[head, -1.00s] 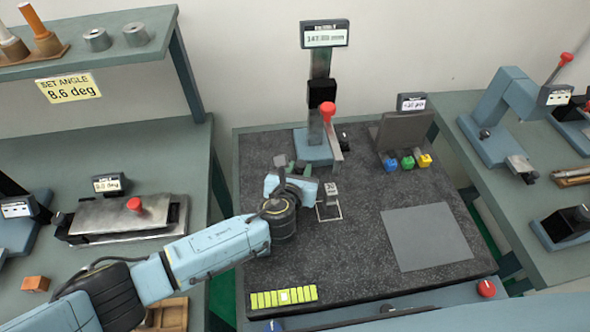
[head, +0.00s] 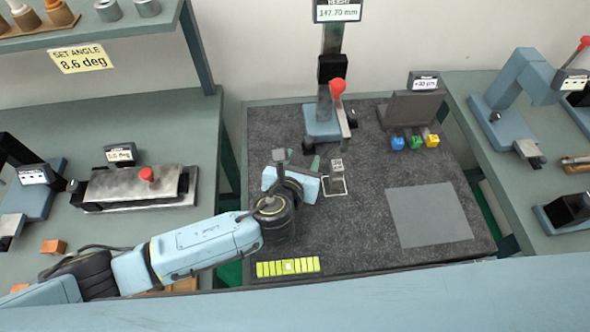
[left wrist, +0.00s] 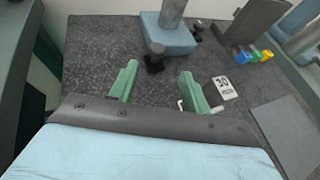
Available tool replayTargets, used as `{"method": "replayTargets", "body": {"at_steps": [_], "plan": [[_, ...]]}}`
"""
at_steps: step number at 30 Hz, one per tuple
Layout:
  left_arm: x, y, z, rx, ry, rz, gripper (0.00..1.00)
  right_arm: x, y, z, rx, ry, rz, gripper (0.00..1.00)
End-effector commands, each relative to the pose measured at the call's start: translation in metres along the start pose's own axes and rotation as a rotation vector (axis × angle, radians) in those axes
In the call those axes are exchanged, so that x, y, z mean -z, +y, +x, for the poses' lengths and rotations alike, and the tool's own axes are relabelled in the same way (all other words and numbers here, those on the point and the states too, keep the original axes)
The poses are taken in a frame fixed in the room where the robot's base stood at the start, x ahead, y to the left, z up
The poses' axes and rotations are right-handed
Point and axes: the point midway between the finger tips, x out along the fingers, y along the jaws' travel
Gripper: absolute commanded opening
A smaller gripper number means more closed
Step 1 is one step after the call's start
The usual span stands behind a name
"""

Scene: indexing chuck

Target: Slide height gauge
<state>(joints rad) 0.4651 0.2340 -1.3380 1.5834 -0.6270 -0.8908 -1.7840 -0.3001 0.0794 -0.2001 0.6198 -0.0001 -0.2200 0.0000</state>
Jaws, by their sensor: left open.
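The height gauge stands at the back of the granite plate, with a blue base (head: 322,127), an upright column, a dark slider (head: 332,68) with a red knob (head: 337,86), and a display (head: 338,11) reading about 147.70 mm. Its base shows in the left wrist view (left wrist: 172,38). My left gripper (head: 298,160) is low over the plate, in front of the gauge and left of a small block (head: 336,166) marked 30. In the left wrist view its green fingers (left wrist: 158,86) are apart with nothing between them. The block (left wrist: 225,88) lies outside the right finger. My right gripper is out of view.
Blue, green and yellow pieces (head: 414,142) sit before a grey stand (head: 415,108) at the back right. A grey mat (head: 430,215) lies on the right, and a yellow-green strip (head: 288,267) at the front. Side benches hold other fixtures.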

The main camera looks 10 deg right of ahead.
Motion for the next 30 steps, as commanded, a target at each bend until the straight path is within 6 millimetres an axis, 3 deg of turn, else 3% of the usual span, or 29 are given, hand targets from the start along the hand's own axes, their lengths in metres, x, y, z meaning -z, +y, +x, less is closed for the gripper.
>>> {"method": "replayTargets", "body": {"at_steps": [6,12,30], "plan": [[0.0,0.0,-0.04,0.002,0.001,-0.002,0.48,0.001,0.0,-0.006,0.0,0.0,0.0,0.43],[0.0,-0.001,-0.058,0.002,0.0,0.0,0.48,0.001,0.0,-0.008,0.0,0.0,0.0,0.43],[0.0,-0.001,-0.061,0.002,0.0,0.0,0.48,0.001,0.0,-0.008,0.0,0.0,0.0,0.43]]}}
